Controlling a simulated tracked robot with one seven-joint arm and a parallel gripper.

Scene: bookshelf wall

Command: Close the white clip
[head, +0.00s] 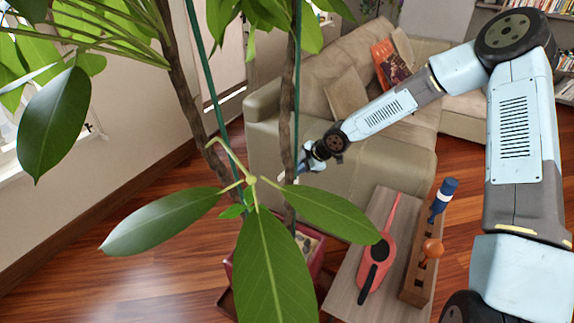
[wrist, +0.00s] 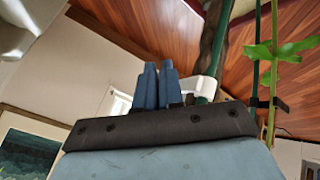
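Large leaves (head: 268,265) fill the near middle. The planter (head: 310,245) is partly hidden. A low table (head: 343,290) holds a red and black tool (head: 378,260) and a wooden rack (head: 417,283) with tools. A beige sofa (head: 262,150) stands behind my gripper. Wooden floor is open at left.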

